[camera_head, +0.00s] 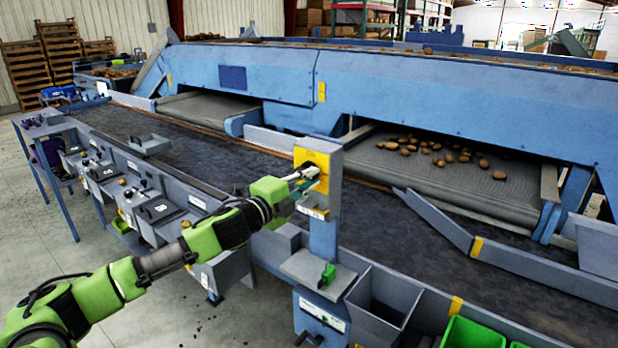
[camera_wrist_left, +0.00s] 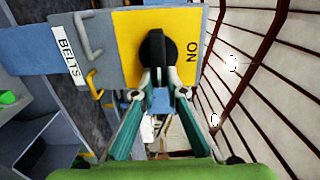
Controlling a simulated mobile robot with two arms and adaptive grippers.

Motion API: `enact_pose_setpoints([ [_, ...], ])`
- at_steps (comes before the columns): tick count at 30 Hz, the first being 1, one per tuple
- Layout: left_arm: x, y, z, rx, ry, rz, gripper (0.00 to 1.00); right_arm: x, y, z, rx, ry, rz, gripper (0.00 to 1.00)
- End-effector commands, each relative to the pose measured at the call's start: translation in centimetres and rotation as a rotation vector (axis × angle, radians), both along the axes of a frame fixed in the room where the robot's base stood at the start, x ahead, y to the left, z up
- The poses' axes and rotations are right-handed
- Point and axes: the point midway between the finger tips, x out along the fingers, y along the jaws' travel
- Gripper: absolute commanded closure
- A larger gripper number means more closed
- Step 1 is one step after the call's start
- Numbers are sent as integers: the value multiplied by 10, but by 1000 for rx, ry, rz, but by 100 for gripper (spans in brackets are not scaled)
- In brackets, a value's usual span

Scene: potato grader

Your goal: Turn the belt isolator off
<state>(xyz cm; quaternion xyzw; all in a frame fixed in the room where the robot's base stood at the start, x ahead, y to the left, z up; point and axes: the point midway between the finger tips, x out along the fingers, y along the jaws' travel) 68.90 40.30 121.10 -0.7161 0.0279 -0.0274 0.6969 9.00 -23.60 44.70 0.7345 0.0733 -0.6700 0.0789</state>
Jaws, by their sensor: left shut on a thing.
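The belt isolator is a grey box with a yellow plate (camera_head: 312,157) on a blue post beside the dark belt. In the left wrist view its yellow plate (camera_wrist_left: 182,30) carries a black rotary handle (camera_wrist_left: 157,52), with "ON" printed beside it and a "BELTS" label on the box. My left gripper (camera_head: 306,178) reaches the front of the isolator from the left. In the left wrist view its two fingers (camera_wrist_left: 160,88) are shut on the black handle. The fingers hide part of the handle in the head view. My right gripper is not in view.
A grey bin (camera_head: 378,308) and a green crate (camera_head: 470,333) stand below and right of the post. A small green object (camera_head: 328,273) sits on the ledge under the isolator. Potatoes lie on the far grey conveyor (camera_head: 470,185). Open floor lies at left.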

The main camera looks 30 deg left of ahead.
Motion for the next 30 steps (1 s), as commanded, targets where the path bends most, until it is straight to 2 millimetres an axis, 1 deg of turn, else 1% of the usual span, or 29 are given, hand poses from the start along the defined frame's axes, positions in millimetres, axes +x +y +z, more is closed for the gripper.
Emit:
enact_pose_setpoints([
  [7,0,-1,-3,40,-1,-1,100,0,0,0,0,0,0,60],
  [18,0,-1,-3,45,-1,-1,100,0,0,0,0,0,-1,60],
  [19,0,-1,-3,45,-1,-1,85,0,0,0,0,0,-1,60],
  [21,0,-1,-3,44,1,-1,71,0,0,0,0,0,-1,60],
  [30,0,0,-2,43,-2,0,71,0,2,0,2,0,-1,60],
])
